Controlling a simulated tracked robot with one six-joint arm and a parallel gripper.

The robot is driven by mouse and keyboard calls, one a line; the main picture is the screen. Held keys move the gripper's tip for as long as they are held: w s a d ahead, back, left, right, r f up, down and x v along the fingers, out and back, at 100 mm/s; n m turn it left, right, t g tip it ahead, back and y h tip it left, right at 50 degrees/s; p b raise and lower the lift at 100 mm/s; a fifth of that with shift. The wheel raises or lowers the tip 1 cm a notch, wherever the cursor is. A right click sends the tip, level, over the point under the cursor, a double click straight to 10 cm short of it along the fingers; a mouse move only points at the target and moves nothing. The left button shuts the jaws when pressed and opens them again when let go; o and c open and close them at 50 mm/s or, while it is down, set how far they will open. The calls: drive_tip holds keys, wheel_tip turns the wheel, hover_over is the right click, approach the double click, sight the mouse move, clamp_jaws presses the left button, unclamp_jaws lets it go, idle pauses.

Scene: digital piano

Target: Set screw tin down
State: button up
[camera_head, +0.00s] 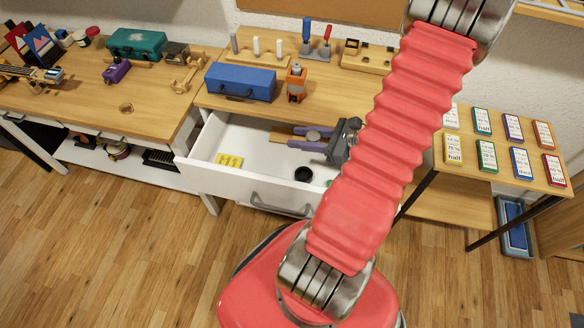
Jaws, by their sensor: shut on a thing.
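The screw tin (313,135) appears as a small round grey tin. My gripper (298,138) has its two purple-grey fingers pointing left, one on either side of the tin, and is shut on it. The gripper and tin appear over the back part of an open white drawer (246,184). I cannot tell how high the tin is above the drawer floor. My red arm hides the right part of the drawer.
In the drawer are a yellow piece (229,160), a black round thing (303,174) and a partly hidden green thing. A blue toolbox (240,83) and an orange tool (296,84) stand on the bench behind. The drawer's left middle floor is clear.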

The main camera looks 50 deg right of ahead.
drive_tip(key=shift+f, duration=0.15)
wheel_tip(320, 180, down, 13)
drive_tip(key=shift+f, duration=0.1)
drive_tip(key=shift+w+a+f, duration=0.1)
drive_tip(key=shift+w+f, duration=0.1)
hover_over(265, 161)
drive_tip(key=s+d, duration=0.1)
drive_tip(key=s, duration=0.2)
drive_tip(key=shift+d, duration=0.15)
idle(0.4)
drive_tip(key=shift+w+a, duration=0.2)
drive_tip(key=shift+w, duration=0.15)
drive_tip(key=shift+x, duration=1.35)
drive_tip(key=shift+f, duration=0.1)
drive_tip(key=shift+f, duration=0.6)
